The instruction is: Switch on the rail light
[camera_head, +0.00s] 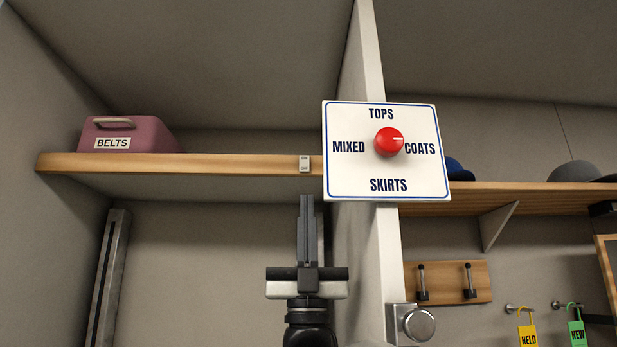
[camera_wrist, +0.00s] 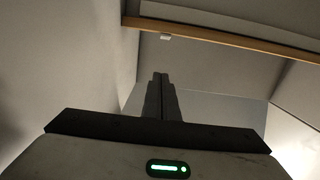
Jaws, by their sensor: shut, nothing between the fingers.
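A small white rocker switch (camera_head: 305,164) with tiny lettering sits on the front edge of the wooden shelf (camera_head: 220,164), just left of the dial sign. A small white piece that looks like the same switch shows on the shelf's edge in the wrist view (camera_wrist: 165,37). My gripper (camera_head: 307,200) is shut and empty, pointing up, and in the picture its tips lie below the switch. The gap between tips and switch is hard to judge. In the wrist view my gripper (camera_wrist: 160,78) also lies below the shelf edge. I cannot tell which way the switch is set.
A white sign (camera_head: 345,180) with a red knob (camera_head: 389,142) stands right of the switch, by a white upright panel (camera_head: 370,60). A pink BELTS box (camera_head: 128,135) sits on the shelf's left. A metal rail (camera_head: 108,270) stands lower left. Space below the shelf looks open.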

